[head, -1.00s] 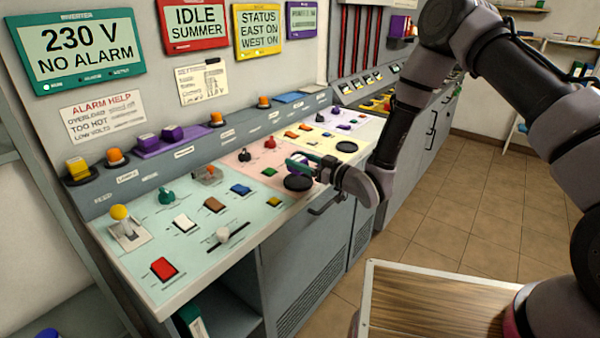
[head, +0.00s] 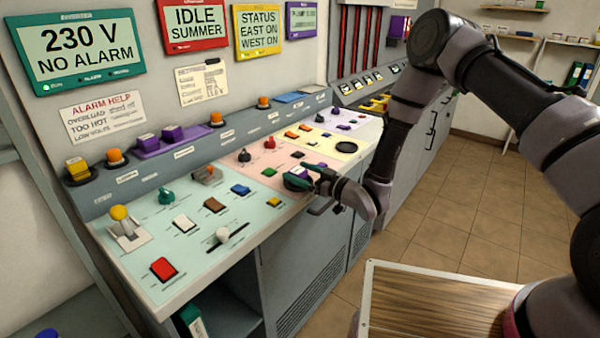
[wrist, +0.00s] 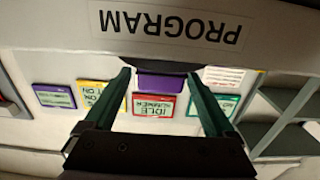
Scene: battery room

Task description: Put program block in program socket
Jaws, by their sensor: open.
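The purple program block (wrist: 160,82) sits between the two green fingers of my gripper (wrist: 158,78) in the wrist view. It is against a dark round piece (wrist: 150,67), likely the program socket, beside a panel labelled PROGRAM (wrist: 170,25). The fingers are open, with a small gap on each side of the block. The fingers partly hide the socket there, so how deep the block sits cannot be told.
Another black round disc (head: 346,147) lies on the yellow console section. A red knob (head: 270,143) and several switches stand nearby. A wooden-topped surface (head: 430,310) is at front; floor (head: 480,190) is clear.

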